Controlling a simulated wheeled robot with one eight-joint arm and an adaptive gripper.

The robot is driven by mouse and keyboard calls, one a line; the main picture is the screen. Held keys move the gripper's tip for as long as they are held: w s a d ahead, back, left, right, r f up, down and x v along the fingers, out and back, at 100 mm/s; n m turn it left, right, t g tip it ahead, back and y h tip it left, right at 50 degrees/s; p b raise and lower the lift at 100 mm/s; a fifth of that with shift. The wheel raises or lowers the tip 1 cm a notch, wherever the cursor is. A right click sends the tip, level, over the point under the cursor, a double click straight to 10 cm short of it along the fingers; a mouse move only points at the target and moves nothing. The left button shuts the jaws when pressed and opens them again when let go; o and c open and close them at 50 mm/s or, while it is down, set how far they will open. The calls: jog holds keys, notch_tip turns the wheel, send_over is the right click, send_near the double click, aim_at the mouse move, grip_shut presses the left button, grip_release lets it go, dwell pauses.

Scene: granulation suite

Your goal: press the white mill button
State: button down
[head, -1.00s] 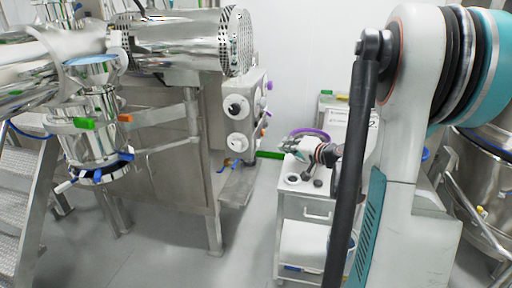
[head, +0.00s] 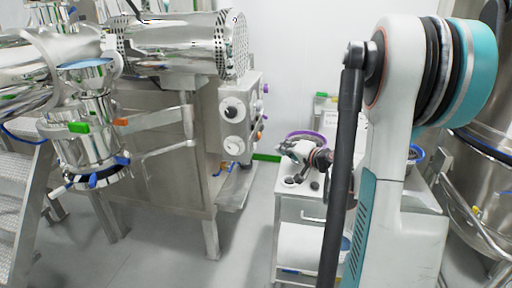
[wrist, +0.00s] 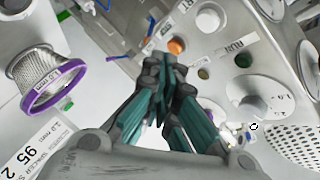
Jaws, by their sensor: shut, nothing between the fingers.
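The mill's control panel (head: 238,128) shows on the right end of the steel machine in the head view. It also fills the upper right of the wrist view. There, a pale whitish round button (wrist: 208,20) sits near the top, with an orange button (wrist: 176,46), a green button (wrist: 243,60) and a white dial (wrist: 262,97) nearby. I cannot be sure the pale button is the white mill button. My gripper (wrist: 163,48) is shut and empty, its teal fingers pointing toward the panel. In the head view, my gripper (head: 286,147) is right of the panel, above the cart.
A white cart (head: 292,209) stands right of the machine. A mesh sieve with a purple rim (wrist: 55,86) is at the left of the wrist view. Steel steps (head: 20,215) are at far left. Grey floor is clear in front.

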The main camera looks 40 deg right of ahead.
aim_at(254, 146)
jog(key=shift+w+a, duration=1.75)
jog(key=shift+w, duration=0.3)
jog(key=shift+w+a, duration=0.1)
jog(key=shift+a, duration=0.05)
jog(key=shift+w+a, duration=0.2)
jog(key=shift+w, duration=0.05)
